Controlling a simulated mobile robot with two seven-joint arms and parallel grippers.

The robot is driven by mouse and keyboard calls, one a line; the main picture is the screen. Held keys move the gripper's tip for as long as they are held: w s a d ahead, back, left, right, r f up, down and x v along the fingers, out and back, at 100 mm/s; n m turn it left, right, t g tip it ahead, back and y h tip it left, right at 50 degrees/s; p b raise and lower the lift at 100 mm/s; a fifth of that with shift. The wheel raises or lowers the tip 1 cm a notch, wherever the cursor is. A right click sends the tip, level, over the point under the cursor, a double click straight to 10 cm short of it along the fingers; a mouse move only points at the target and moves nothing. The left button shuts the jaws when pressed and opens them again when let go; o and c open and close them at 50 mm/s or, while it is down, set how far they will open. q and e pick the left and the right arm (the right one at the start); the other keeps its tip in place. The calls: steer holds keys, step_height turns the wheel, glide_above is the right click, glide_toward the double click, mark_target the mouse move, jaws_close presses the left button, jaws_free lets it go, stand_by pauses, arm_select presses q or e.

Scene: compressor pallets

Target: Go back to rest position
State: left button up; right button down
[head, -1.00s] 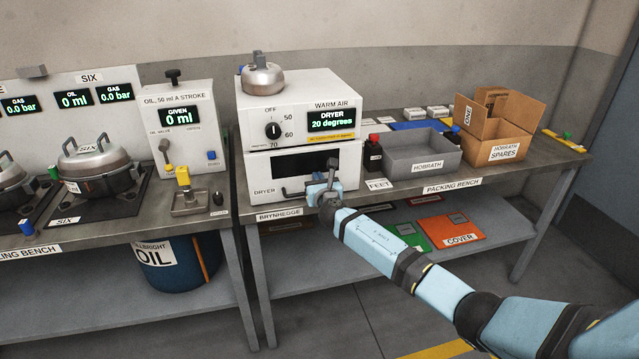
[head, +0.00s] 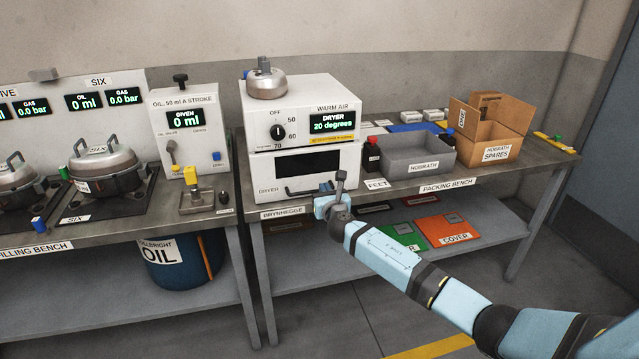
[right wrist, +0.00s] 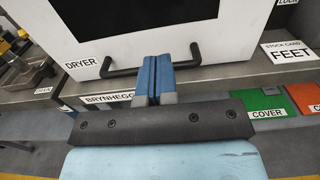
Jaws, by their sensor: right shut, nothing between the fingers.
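My right gripper (head: 325,203) is in front of the white dryer (head: 262,176), near its lower door. In the right wrist view its blue fingers (right wrist: 155,80) are together with nothing between them. The dark door handle (right wrist: 150,57) lies just beyond the fingertips, and I cannot tell from this view whether they touch it. The dryer door looks closed, and the display reads 20 degrees. My right arm reaches in from the lower right. My left gripper is not in any view.
The packing bench (head: 405,190) runs right from the dryer. On it stand a grey bin (head: 415,158) and an open cardboard box (head: 492,147). A round metal compressor (head: 266,84) sits on the dryer. Green and orange covers (head: 440,229) lie on the shelf below. The floor in front looks clear.

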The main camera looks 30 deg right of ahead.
steer(key=s+a+f+m+g+y, duration=0.2)
steer(key=s+a+f+m, duration=0.45)
steer(key=s, duration=0.45)
steer(key=s+a+f+m+g+y, duration=0.2)
steer(key=s+a+f+m, duration=0.4)
steer(key=s, duration=0.5)
steer(key=s+a+f+m+g+y, duration=0.1)
steer(key=s+a+f+m+g, duration=0.1)
steer(key=s+a+f+m, duration=0.65)
steer(key=s+r+m+g+y, duration=0.1)
steer(key=s+r+m+y, duration=0.15)
steer(key=s+m, duration=1)
arm_select(q)
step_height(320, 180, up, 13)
steer(key=p, duration=1.5)
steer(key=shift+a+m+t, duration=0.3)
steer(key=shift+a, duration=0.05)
arm_select(e)
step_height(320, 180, up, 13)
steer(key=s+n, duration=0.2)
steer(key=n, duration=0.1)
steer(key=shift+s+d, duration=0.35)
steer(key=shift+s, duration=0.05)
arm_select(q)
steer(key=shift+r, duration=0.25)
arm_select(e)
steer(key=shift+r, duration=0.1)
